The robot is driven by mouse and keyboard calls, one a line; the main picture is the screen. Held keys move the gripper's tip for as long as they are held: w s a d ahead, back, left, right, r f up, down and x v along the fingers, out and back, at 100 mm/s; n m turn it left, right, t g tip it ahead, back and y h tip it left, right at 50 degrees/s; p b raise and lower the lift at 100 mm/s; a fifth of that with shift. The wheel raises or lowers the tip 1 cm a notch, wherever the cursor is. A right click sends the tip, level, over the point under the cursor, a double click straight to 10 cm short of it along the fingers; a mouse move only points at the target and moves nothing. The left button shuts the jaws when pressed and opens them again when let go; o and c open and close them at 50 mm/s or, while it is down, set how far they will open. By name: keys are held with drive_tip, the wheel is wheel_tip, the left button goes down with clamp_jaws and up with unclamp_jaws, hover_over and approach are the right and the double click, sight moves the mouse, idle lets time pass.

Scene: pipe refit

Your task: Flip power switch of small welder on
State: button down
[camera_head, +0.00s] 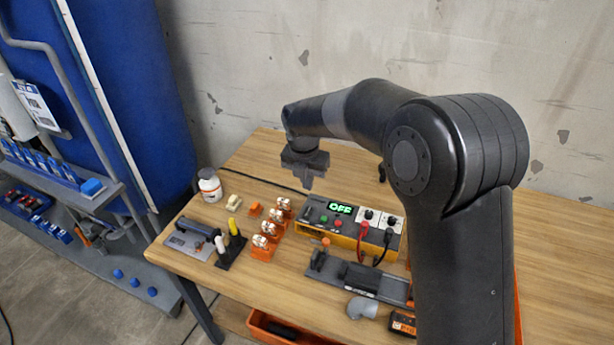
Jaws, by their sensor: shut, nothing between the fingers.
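The small welder (347,229) is a yellow-and-dark box on the wooden table, with a green display that reads "OFF". A green and a red button sit on its front left, and two white dials with red and black plugged cables are on its right. I cannot tell which part is the power switch. My gripper (306,182) hangs above and a little behind the welder's left end, pointing down. Its fingers are shut and empty, apart from the welder. My arm covers the area right of the welder.
Orange clamps (265,243) stand left of the welder. A white bottle (209,185) and a tool stand (231,247) are farther left. A dark fixture (358,277) and a grey pipe elbow (361,308) lie in front.

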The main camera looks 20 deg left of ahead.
sight(310, 208)
drive_tip(key=f, duration=0.3)
drive_tip(key=w+f, duration=0.1)
drive_tip(key=f, duration=0.5)
drive_tip(key=shift+w+f, duration=0.1)
drive_tip(key=shift+w, duration=0.1)
